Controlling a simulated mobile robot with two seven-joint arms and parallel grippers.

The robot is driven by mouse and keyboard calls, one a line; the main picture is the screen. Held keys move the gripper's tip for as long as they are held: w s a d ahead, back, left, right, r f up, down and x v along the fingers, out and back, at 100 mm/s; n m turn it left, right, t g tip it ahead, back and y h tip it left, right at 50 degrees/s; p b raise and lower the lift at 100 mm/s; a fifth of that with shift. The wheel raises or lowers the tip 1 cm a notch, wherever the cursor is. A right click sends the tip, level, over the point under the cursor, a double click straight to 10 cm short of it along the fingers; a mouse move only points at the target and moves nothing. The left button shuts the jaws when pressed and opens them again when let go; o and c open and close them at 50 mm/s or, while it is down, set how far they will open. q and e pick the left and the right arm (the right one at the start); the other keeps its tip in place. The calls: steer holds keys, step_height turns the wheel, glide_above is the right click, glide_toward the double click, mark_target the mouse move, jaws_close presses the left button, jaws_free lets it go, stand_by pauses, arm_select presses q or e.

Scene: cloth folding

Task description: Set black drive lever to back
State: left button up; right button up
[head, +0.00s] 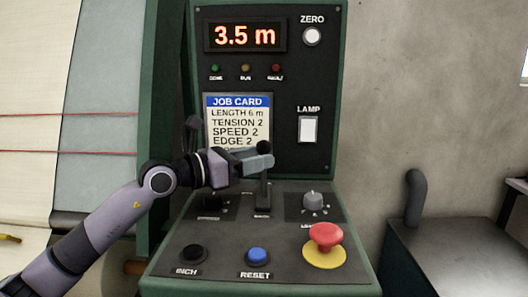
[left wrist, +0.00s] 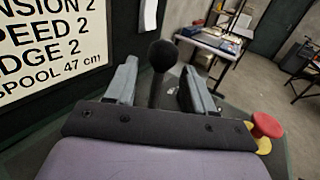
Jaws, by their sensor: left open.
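The black drive lever (head: 264,185) stands upright from its slot plate in the middle of the console, with a round black knob on top. In the left wrist view the lever (left wrist: 161,57) rises between the two grey fingers. My left gripper (head: 258,162) is open around the lever, just below the knob, with a gap visible on both sides. The fingers also show in the left wrist view (left wrist: 160,85). The small label under the slot is hard to read. My right gripper is not in view.
Another dark lever (head: 193,130) stands to the left, partly behind my arm. A grey knob (head: 313,200), red mushroom button (head: 326,235), blue RESET button (head: 257,256) and black INCH button (head: 192,253) are close by. The job card (head: 238,120) and 3.5 m display (head: 245,36) are behind.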

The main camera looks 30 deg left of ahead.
arm_select(q)
steer(key=shift+x, duration=1.3)
steer(key=shift+c, duration=0.3)
jaws_close()
